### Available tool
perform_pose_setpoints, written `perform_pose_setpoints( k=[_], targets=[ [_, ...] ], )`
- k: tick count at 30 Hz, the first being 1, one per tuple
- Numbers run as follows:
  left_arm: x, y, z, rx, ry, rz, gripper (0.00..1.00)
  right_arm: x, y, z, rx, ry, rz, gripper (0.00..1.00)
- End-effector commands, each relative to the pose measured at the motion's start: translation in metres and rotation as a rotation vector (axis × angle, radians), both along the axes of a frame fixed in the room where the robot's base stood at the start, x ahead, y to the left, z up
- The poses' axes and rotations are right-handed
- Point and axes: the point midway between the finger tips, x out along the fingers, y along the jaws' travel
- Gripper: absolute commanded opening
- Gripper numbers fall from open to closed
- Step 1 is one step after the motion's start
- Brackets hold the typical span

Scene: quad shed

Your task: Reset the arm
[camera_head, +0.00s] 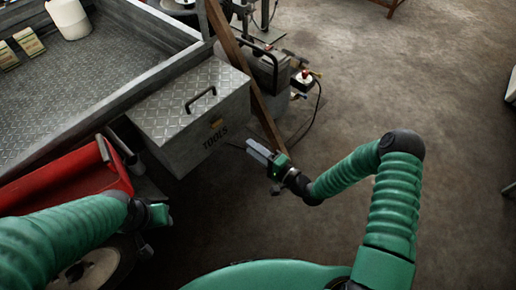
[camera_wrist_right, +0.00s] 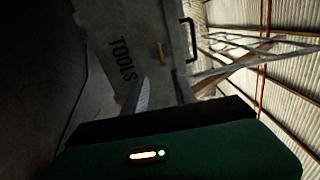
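My right arm comes in from the right in the head view, green and ribbed, bent at a black elbow. Its gripper (camera_head: 258,152) hangs in the air by the front of the grey toolbox marked TOOLS (camera_head: 222,115). In the right wrist view its two fingers (camera_wrist_right: 163,92) stand apart with nothing seen between them, and the toolbox (camera_wrist_right: 150,45) shows beyond. My left arm comes in from the left. The green body of my left gripper (camera_head: 158,214) shows at its end near the red box, but its fingers cannot be made out.
A grey metal trailer bed (camera_head: 75,95) holds a white jug (camera_head: 69,18) and small packs (camera_head: 28,41). A red box (camera_head: 75,178) stands at the left beside a wheel (camera_head: 95,268). A wooden post (camera_head: 243,70) leans behind the toolbox. The concrete floor at the right is largely clear.

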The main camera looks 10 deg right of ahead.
Motion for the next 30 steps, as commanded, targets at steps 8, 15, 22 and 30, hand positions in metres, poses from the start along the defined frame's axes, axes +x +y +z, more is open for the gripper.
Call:
perform_pose_setpoints(
  k=[8, 15, 22, 30],
  targets=[
    [0.0, 0.0, 0.005, 0.0, 0.0, 0.0, 0.38, -0.018, -0.013, 0.0, -0.001, -0.001, 0.0, 0.33],
    [0.0, 0.0, 0.005, 0.0, 0.0, 0.0, 0.38, -0.017, -0.013, -0.001, -0.001, -0.001, 0.0, 0.33],
    [0.0, 0.0, 0.005, 0.0, 0.0, 0.0, 0.38, -0.016, -0.011, -0.008, -0.133, 0.026, 0.023, 0.33],
    [0.0, 0.0, 0.005, 0.0, 0.0, 0.0, 0.38, -0.049, -0.066, -0.021, -1.086, 0.237, 0.195, 0.33]
  ],
)
